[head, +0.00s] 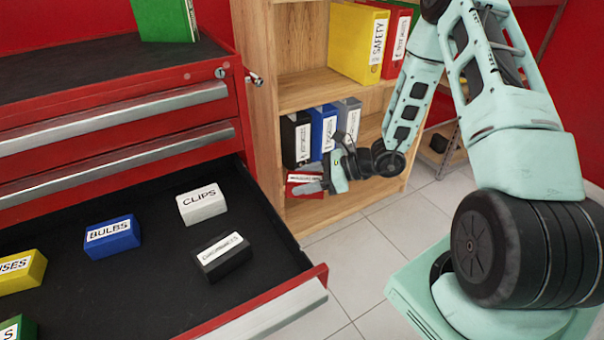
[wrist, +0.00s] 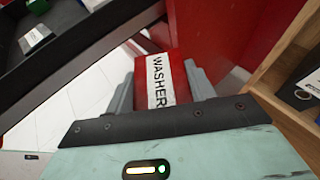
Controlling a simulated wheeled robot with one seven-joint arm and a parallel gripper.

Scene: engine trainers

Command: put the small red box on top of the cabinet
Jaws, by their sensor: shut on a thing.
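The small red box (wrist: 180,68) with a white WASHERS label is between the two grey fingers of my gripper (wrist: 162,88) in the wrist view. My gripper is shut on it. In the head view the red box (head: 304,179) shows partly behind my gripper (head: 312,187), in front of the wooden shelf's lower opening. The red cabinet (head: 110,125) stands at the left, with a black top (head: 95,80). The gripper and box are to the right of the cabinet and lower than its top.
A green binder (head: 165,20) is on the cabinet top; the rest of the visible top is bare. An open drawer (head: 150,285) juts out with several small labelled boxes. A wooden bookshelf (head: 262,110) with binders stands right of the cabinet.

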